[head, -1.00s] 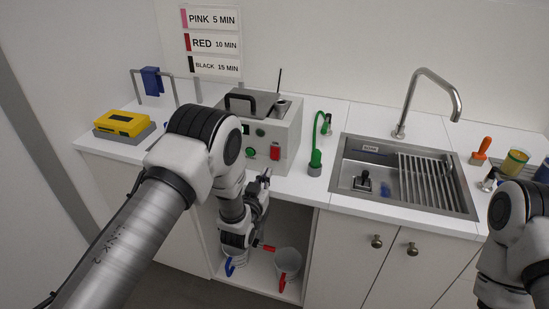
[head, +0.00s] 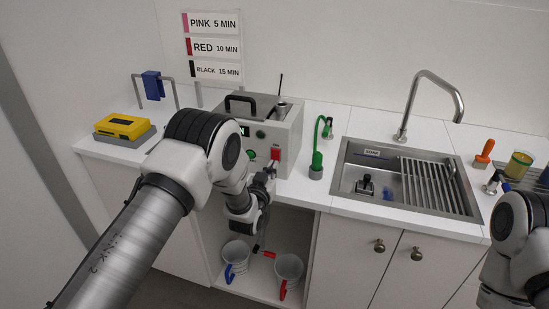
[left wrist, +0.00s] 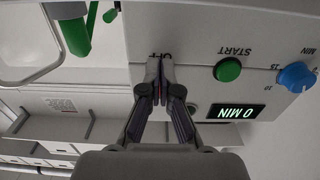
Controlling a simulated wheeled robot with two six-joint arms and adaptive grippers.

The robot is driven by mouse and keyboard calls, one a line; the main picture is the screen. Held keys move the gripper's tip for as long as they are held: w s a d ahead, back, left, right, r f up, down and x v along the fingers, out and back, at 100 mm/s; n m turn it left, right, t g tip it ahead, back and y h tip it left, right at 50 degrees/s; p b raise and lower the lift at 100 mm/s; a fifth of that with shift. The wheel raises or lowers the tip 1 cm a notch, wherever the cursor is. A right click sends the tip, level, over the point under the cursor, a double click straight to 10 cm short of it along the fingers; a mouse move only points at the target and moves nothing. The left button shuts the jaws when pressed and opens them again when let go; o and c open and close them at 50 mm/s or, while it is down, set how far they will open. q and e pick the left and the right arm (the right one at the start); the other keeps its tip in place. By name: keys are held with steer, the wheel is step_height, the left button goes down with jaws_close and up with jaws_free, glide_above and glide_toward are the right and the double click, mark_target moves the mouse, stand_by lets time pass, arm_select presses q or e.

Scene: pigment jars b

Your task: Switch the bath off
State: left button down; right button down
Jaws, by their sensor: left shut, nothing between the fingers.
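The bath (head: 292,135) is a grey box with a dark lid and handle on the counter. Its front carries a red switch (head: 275,153) and a green button. My left gripper (head: 271,168) is shut and empty, its tips at the front panel just below the red switch. Contact cannot be told. In the left wrist view the panel is upside down. The shut fingertips (left wrist: 160,62) cover most of a label that seems to read OFF, and hide the switch. The green START button (left wrist: 228,69), a blue knob (left wrist: 296,77) and a display (left wrist: 235,112) reading 0 MIN show beside them.
A green tap-like fitting (head: 317,160) stands right of the bath, before the sink (head: 345,188). Two pails (head: 289,266) sit in the open shelf below. A yellow box (head: 122,124) is at the left. My right arm shows at the right edge.

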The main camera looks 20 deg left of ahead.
arm_select(q)
steer(key=s+p, duration=0.1)
steer(key=s, duration=1.4)
steer(key=shift+s+a, duration=0.3)
steer(key=shift+s, duration=0.1)
steer(key=s+a+f+n+g+y, duration=0.1)
steer(key=s+a+f+g, duration=0.1)
steer(key=s+f+g, duration=0.5)
steer(key=s+a+f+g, duration=0.3)
steer(key=s+f, duration=0.7)
steer(key=f, duration=0.1)
steer(key=s+f+g, duration=0.2)
steer(key=s+g, duration=0.2)
steer(key=s, duration=0.4)
steer(key=s+d+f+g, duration=0.1)
steer(key=s+g, duration=0.3)
steer(key=s, duration=0.4)
steer(key=shift+s+f, duration=0.25)
steer(key=shift+f, duration=0.4)
